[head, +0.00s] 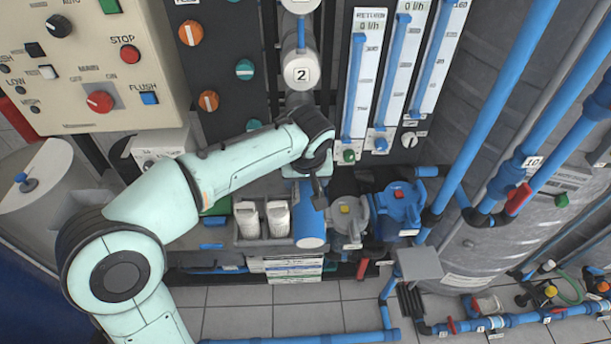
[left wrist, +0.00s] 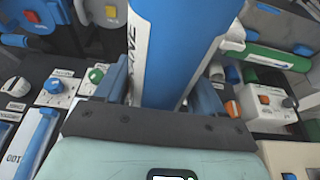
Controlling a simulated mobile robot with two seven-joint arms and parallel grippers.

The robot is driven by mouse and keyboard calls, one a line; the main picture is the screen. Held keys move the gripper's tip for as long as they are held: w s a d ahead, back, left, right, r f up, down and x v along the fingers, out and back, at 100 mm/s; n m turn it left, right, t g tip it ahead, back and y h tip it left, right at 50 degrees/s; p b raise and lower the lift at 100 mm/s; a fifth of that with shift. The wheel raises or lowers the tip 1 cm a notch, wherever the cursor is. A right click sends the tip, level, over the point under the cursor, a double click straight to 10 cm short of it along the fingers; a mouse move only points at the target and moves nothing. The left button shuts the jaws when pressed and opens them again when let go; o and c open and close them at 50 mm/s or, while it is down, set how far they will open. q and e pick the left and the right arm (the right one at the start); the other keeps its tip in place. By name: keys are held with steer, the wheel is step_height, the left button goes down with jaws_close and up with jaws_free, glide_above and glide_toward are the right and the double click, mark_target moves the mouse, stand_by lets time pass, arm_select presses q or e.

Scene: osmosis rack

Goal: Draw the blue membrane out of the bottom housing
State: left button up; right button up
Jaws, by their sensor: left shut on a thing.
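My left gripper (head: 318,188) is shut on the blue membrane (head: 310,226), a blue cylinder whose near end shows below the gripper in the head view. In the left wrist view the membrane (left wrist: 182,45), with a white lettered strip along one side, fills the space between the fingers of my left gripper (left wrist: 165,92). A pale housing cap marked 2 (head: 302,71) shows above my arm. My forearm and wrist cover the area below it, so I cannot tell which opening is the bottom housing or whether the membrane's far end is inside one. My right gripper is not in view.
A grey bin with two white bottles (head: 262,220) stands left of the membrane. Grey and blue pumps (head: 400,205) are close on its right. Flow meters (head: 385,75) and a control panel (head: 90,60) flank the housing. Open tiled floor (head: 300,308) lies below.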

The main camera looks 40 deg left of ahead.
mark_target(307, 199)
arm_select(q)
steer(key=shift+s+d+b, duration=0.6)
steer(key=shift+s+d, duration=0.3)
steer(key=shift+s, duration=0.15)
steer(key=shift+s+d+b, duration=0.6)
steer(key=shift+s+d, duration=0.25)
steer(key=shift+s, duration=0.2)
